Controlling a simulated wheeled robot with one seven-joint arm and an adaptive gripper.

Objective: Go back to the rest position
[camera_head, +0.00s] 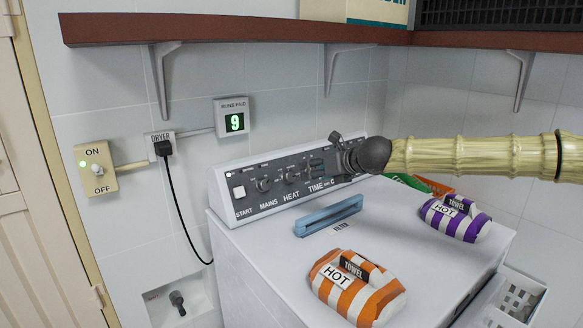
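My gripper (327,158) is dark grey. It is at the end of my pale, ridged arm, which reaches in from the right edge. The gripper appears in front of the right end of the dryer's control panel (265,186) and hides part of it. Its fingers blend into the dark panel, so I cannot tell whether they are open or shut. I see no object held in it, and I cannot tell whether it touches the panel.
The white dryer top (290,255) bears a blue tray-like piece (328,216), an orange-striped towel (357,287) and a purple-striped towel (455,218). Green and orange items (425,185) lie behind my arm. A brown shelf (240,30) runs above. A white basket (515,298) is lower right.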

